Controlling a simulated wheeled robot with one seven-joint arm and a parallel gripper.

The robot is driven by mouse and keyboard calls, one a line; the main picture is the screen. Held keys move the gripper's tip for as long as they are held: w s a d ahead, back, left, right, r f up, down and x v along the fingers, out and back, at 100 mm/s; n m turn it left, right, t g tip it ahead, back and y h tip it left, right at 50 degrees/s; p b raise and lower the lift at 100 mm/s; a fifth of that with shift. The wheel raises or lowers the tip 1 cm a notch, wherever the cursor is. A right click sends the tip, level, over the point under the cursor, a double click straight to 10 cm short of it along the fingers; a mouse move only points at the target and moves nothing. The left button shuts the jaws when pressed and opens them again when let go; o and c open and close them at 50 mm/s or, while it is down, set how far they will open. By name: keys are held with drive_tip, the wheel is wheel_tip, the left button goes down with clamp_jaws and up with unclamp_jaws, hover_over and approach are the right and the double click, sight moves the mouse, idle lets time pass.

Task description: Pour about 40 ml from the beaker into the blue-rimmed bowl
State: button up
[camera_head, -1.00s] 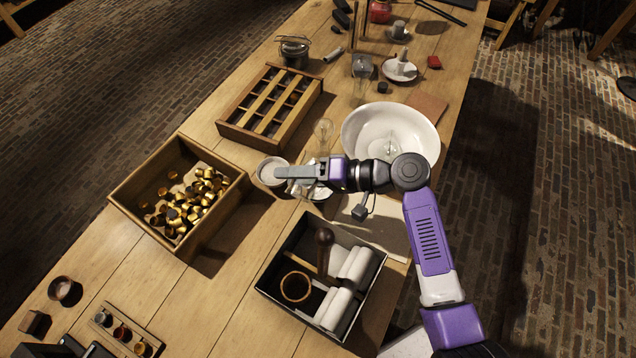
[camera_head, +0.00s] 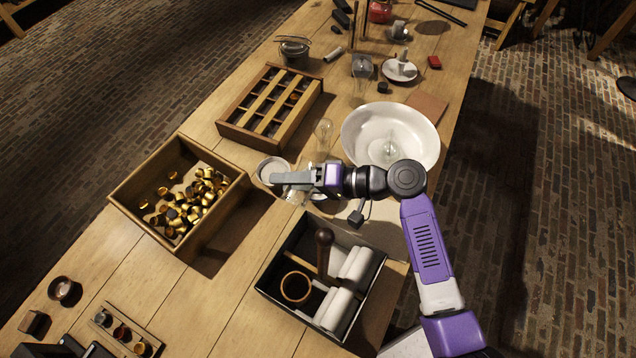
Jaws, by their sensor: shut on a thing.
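My gripper (camera_head: 279,178) reaches left over the table, its fingers shut on a clear glass vessel (camera_head: 294,197), apparently the beaker. Only a small part of it shows below the fingers; it looks tilted, and its liquid level cannot be read. A small pale round bowl (camera_head: 266,165) stands just beyond the fingertips, partly covered by them. Another pale dish (camera_head: 327,196) is mostly hidden under my gripper. I cannot make out a blue rim on either, nor any stream of liquid.
A large white basin (camera_head: 425,135) stands right of my gripper, with a clear glass item inside. A glass bulb (camera_head: 323,129) stands close behind my wrist. An open box (camera_head: 262,285) with white rolls is in front. A wooden crate (camera_head: 124,197) of brass caps is left; a compartment tray (camera_head: 231,130) is behind.

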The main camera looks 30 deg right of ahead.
drive_tip(key=shift+s+a, duration=0.2)
drive_tip(key=shift+s, duration=0.05)
drive_tip(key=shift+s+a+f, duration=0.1)
drive_tip(key=shift+s+a, duration=0.05)
idle(0.4)
drive_tip(key=shift+m, duration=0.3)
drive_tip(key=shift+s+a+y, duration=0.1)
drive_tip(key=shift+y, duration=0.2)
drive_tip(key=shift+a+r+n+h, duration=0.1)
drive_tip(key=shift+r+n+h, duration=0.55)
drive_tip(key=shift+n, duration=0.15)
wheel_tip(320, 180, down, 2)
drive_tip(key=shift+n+t+h+b, duration=0.3)
drive_tip(key=shift+n+h+b, duration=0.15)
drive_tip(key=shift+n+b, duration=0.35)
drive_tip(key=shift+w+d+r, duration=0.1)
drive_tip(key=shift+w+d, duration=0.1)
drive_tip(key=shift+d, duration=0.2)
drive_tip(key=shift+d+n+h+b, duration=0.1)
drive_tip(key=shift+n+h+b, duration=0.2)
drive_tip(key=shift+w+n+t, duration=0.1)
drive_tip(key=shift+n+t, duration=0.2)
